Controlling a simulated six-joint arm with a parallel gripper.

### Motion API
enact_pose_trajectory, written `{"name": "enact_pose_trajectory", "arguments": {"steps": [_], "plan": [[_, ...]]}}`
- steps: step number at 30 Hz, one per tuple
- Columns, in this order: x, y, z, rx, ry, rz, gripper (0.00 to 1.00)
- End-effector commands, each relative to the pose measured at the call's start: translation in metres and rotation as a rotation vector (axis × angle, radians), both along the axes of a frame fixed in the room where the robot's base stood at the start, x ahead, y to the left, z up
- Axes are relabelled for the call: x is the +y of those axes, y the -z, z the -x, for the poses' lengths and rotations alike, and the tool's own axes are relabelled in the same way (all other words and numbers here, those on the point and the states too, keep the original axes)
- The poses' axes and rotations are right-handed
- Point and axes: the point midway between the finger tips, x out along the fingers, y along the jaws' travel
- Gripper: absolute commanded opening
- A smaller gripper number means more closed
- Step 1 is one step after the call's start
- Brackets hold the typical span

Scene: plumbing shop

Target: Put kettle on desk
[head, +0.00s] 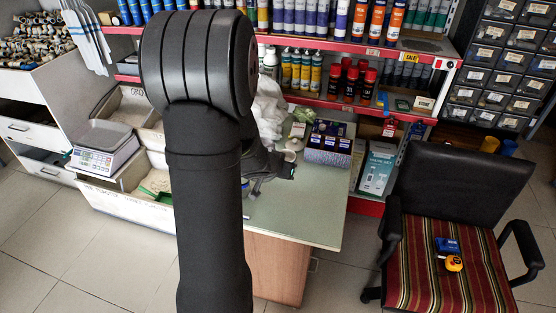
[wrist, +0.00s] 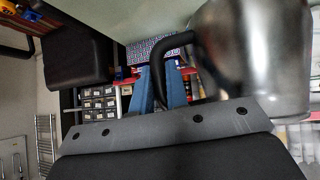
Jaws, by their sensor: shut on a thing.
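In the wrist view a shiny metal kettle (wrist: 255,55) with a curved black handle fills the upper right. My gripper (wrist: 160,75), with blue fingers, is shut on the black handle. The kettle's far side is cut off by the picture's edge. In the head view my own arm covers the middle, and I cannot make out the kettle there. The desk (head: 300,218) has a pale green top and a wooden side; its front part is bare. I cannot tell whether the kettle touches the desk.
A patterned box with compartments (head: 328,150) stands on the desk's back right, near a white bag (head: 268,108). A scale (head: 104,146) stands at left. Red-edged shelves of bottles are behind. A chair (head: 452,230) with a blue box and yellow tape measure is at right.

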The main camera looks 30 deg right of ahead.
Motion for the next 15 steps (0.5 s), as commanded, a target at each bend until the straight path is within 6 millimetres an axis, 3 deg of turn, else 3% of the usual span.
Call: {"name": "enact_pose_trajectory", "arguments": {"steps": [9,15], "plan": [[-0.032,-0.006,-0.019,-0.001,0.211,-0.002,0.0],[-0.04,-0.001,-0.027,0.003,0.351,-0.004,0.0]]}}
